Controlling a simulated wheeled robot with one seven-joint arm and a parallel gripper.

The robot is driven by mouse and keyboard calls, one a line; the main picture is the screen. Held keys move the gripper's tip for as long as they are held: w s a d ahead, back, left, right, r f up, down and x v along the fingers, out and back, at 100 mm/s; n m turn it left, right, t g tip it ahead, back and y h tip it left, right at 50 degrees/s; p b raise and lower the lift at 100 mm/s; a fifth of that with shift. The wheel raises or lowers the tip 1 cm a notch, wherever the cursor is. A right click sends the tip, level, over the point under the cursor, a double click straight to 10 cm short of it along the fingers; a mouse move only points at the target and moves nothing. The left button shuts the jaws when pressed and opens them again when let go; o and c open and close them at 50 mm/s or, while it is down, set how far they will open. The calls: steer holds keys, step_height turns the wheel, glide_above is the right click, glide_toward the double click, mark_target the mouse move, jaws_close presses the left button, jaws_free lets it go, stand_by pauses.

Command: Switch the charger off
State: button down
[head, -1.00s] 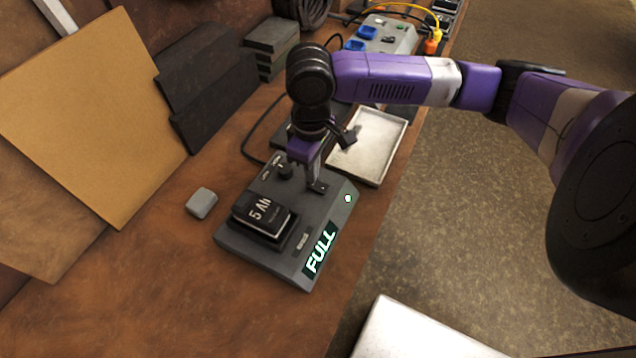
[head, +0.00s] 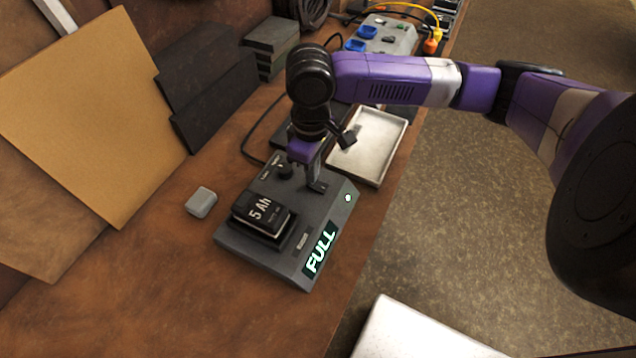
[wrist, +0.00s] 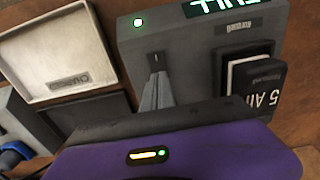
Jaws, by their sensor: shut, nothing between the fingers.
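The charger (head: 265,255) is a dark grey box on the brown bench. Whether the tips touch is unclear.
A pale metal tray (head: 347,172) lies just beyond the charger. A small grey block (head: 201,202) lies to its left. A grey unit with blue sockets (head: 396,38) and an orange plug stands farther back. Boards lean at the left; bare bench lies in front.

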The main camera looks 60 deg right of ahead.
steer(key=shift+f+b, duration=0.45)
steer(key=shift+f, duration=0.35)
steer(key=shift+r, duration=0.15)
steer(key=shift+r+p, duration=3.2)
steer(key=shift+r, duration=0.25)
